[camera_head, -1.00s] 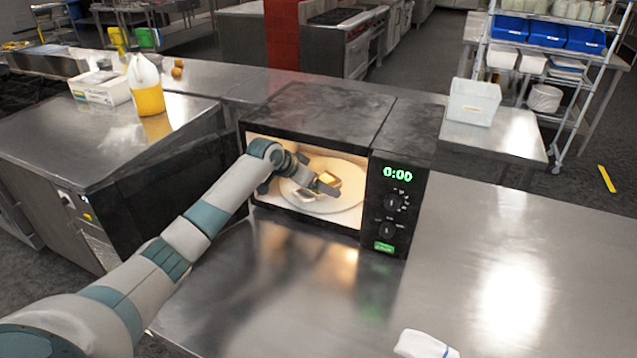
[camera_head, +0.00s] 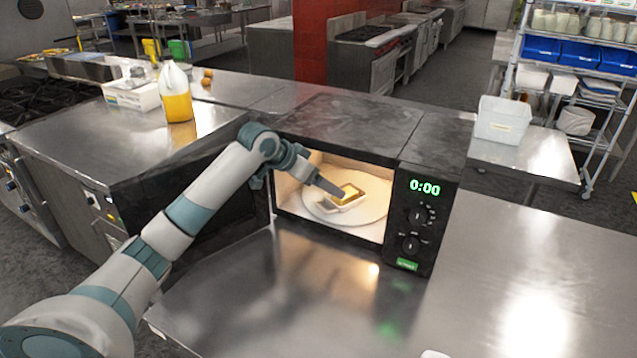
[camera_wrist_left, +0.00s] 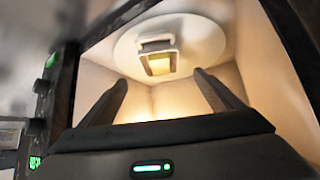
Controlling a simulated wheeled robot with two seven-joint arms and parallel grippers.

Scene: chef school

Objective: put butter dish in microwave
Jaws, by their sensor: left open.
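The butter dish (camera_head: 346,199) is a small pale dish with a yellow block on top. It rests on the round white plate (camera_head: 372,212) inside the lit microwave (camera_head: 345,130), whose door stands open to the left. In the left wrist view the butter dish (camera_wrist_left: 158,57) lies on the plate beyond my fingers and apart from them. My left gripper (camera_head: 325,186) is at the microwave opening, just left of the dish. In the left wrist view its two fingers (camera_wrist_left: 163,100) are spread with nothing between them. My right gripper is not in view.
The metal counter (camera_head: 500,280) is clear to the right and in front of the microwave. A bottle of yellow liquid (camera_head: 177,95) and a white box (camera_head: 132,95) stand on the left counter.

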